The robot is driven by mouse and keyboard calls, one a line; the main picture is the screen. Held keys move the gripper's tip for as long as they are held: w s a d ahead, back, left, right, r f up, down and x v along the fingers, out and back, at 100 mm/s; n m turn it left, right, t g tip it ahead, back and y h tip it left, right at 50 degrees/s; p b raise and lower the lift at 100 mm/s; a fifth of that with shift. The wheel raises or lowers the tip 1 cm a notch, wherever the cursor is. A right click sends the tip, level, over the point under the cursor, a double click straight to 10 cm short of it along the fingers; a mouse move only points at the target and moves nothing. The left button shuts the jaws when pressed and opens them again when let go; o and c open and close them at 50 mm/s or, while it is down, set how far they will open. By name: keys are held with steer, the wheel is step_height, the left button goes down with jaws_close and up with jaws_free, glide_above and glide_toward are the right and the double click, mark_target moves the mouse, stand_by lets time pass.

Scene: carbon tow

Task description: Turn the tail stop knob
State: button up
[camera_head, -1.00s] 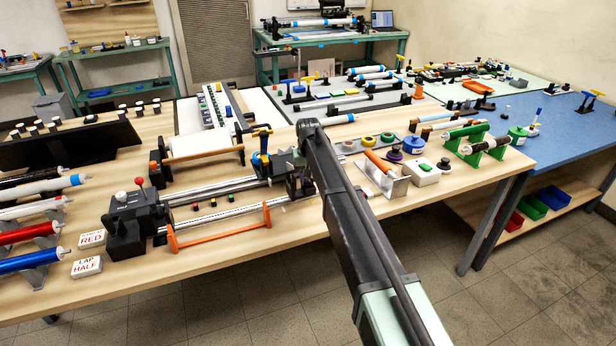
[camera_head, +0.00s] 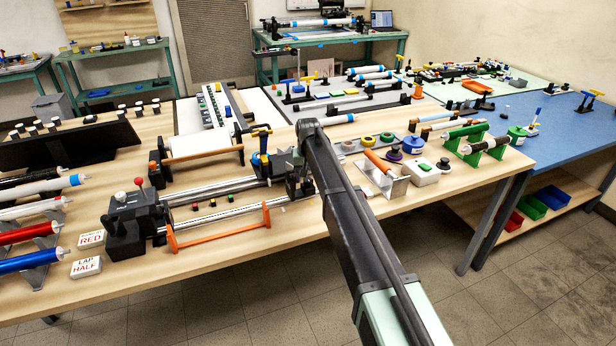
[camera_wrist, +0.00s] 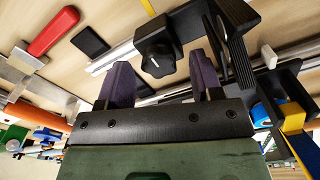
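A black lobed knob (camera_wrist: 158,58) with a pale mark on its face shows in the wrist view, on a black block at the metal rails of the winder (camera_head: 215,190). My gripper (camera_wrist: 162,72) has two purple fingers standing wide apart, one on each side of the knob in the picture. It is open and holds nothing; I cannot tell whether the fingertips reach the knob's depth. In the head view my gripper (camera_head: 292,170) is at the right end of the winder, where my arm and wrist hide the knob.
A blue and yellow handle (camera_head: 262,140) stands close by my wrist. A red-handled tool (camera_wrist: 53,32) lies at upper left in the wrist view. An orange bar frame (camera_head: 220,228) stands before the winder. The front table edge is clear.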

mark_target(308, 179)
step_height(308, 179, up, 11)
steer(key=p, duration=1)
steer(key=shift+p, duration=0.4)
steer(key=shift+f, duration=0.1)
steer(key=s+d, duration=0.5)
steer(key=s, duration=0.8)
steer(key=s+d, duration=0.6)
steer(key=s, duration=0.7)
steer(key=s+d, duration=0.6)
steer(key=s, duration=0.7)
steer(key=shift+s+d+m, duration=0.15)
steer(key=shift+s+m, duration=0.05)
steer(key=shift+m, duration=0.1)
